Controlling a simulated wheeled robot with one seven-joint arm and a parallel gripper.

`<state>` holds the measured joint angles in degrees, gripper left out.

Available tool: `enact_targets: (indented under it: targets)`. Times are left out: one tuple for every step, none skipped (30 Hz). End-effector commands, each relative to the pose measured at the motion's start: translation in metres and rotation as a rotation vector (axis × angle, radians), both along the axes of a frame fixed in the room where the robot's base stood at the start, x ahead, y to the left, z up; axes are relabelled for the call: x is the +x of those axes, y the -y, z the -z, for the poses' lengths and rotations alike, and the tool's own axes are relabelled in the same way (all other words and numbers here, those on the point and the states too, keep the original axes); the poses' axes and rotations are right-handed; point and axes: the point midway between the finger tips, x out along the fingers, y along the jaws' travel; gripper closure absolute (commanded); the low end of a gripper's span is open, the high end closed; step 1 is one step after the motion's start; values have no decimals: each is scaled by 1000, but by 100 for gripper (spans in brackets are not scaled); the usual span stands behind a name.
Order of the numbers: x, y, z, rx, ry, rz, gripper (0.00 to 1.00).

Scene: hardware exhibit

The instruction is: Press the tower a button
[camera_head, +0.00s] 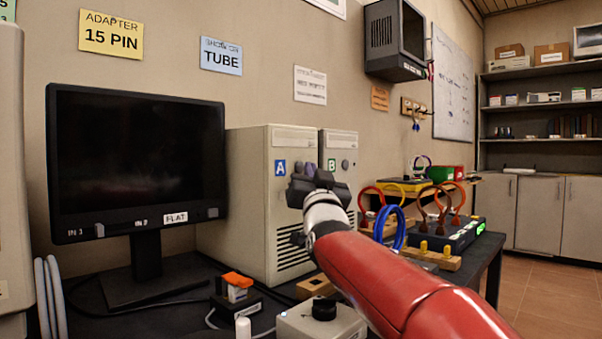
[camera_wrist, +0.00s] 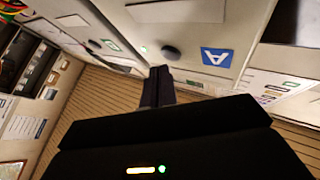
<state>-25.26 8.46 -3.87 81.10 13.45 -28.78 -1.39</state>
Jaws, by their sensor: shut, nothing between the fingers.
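Tower A (camera_head: 250,205) is a beige computer case with a blue A label (camera_head: 280,168), standing right of the monitor. In the wrist view its front (camera_wrist: 198,25) shows upside down, with the A label (camera_wrist: 217,56), a dark round button (camera_wrist: 171,52) and a small green light (camera_wrist: 143,49). My gripper (camera_head: 312,172) is in front of the tower's upper front, near the label. In the wrist view my gripper (camera_wrist: 159,70) is shut and empty, its fingertips just below and slightly left of the button in the picture. I cannot tell whether they touch it.
Tower B (camera_head: 340,148) stands close on the right. A black monitor (camera_head: 135,160) stands on the left. Low on the desk are a grey box with a black knob (camera_head: 322,309) and an orange-topped switch (camera_head: 238,281). Cable racks with blue loops (camera_head: 392,230) stand right of my arm.

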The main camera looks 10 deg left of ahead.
Motion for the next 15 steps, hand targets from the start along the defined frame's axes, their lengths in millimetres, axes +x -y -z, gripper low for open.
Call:
enact_targets:
  targets:
    - [0,0,0,0,0,0,100]
    - [0,0,0,0,0,0,100]
    - [0,0,-1,0,0,0,100]
    - [0,0,-1,0,0,0,100]
    - [0,0,-1,0,0,0,100]
    - [0,0,0,0,0,0,100]
    - [-1,0,0,0,0,0,100]
    - [-1,1,0,0,0,0,100]
    - [-3,3,1,-1,1,1,100]
    - [-4,5,2,-1,1,1,100]
    - [-6,8,2,-1,2,1,100]
    - [-8,11,3,-1,2,1,100]
    - [-10,13,3,-1,3,2,100]
    - [-12,15,3,0,2,1,100]
    - [-15,19,3,1,2,0,100]
